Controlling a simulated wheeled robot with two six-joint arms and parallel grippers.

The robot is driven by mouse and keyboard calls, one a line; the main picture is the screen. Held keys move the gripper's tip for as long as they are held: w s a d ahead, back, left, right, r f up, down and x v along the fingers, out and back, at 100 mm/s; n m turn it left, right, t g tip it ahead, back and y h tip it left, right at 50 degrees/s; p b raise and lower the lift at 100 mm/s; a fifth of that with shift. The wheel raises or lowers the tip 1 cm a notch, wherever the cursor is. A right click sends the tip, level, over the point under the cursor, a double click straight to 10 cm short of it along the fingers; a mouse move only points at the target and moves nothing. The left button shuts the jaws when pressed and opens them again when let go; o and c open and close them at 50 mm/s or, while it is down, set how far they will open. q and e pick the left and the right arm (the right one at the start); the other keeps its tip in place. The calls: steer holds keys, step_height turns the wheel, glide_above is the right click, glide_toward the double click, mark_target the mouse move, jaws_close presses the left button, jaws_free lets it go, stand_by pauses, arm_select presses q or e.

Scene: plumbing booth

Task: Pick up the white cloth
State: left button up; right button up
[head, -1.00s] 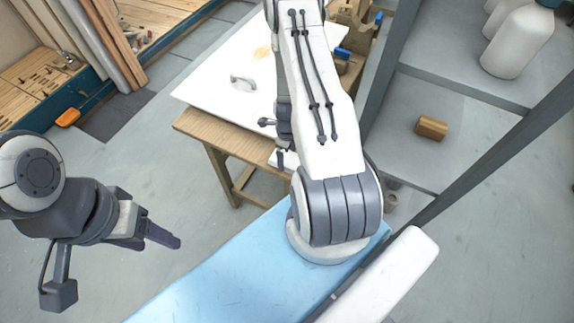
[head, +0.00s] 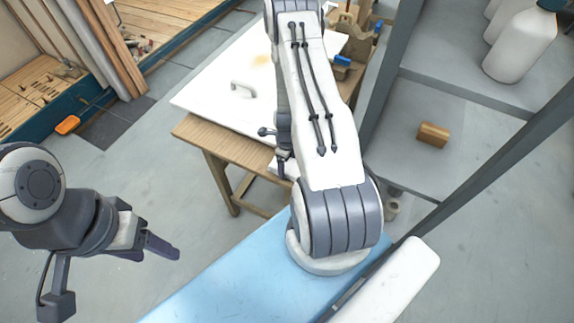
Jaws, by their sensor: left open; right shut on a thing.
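My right arm reaches over the wooden table, and its links hide most of my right gripper (head: 284,168). Only dark parts of it show at the left side of the arm, above the table's front edge. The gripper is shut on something. A small white patch beside its dark finger, apparently the white cloth (head: 274,169), shows there; most of it is hidden. I cannot tell whether it is clear of the table. My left gripper (head: 160,247) is open and empty over the floor at the left, away from the table.
The wooden table (head: 215,145) carries a white panel (head: 210,95) with a handle. A blue surface (head: 235,280) lies in front. A grey shelf (head: 400,130) at right holds a wooden block (head: 433,135) and white bottles (head: 520,45). An orange item (head: 67,125) lies far left.

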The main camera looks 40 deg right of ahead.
mark_target(287, 164)
step_height(287, 164, up, 10)
steer(key=p, duration=0.9)
steer(key=shift+f, duration=0.15)
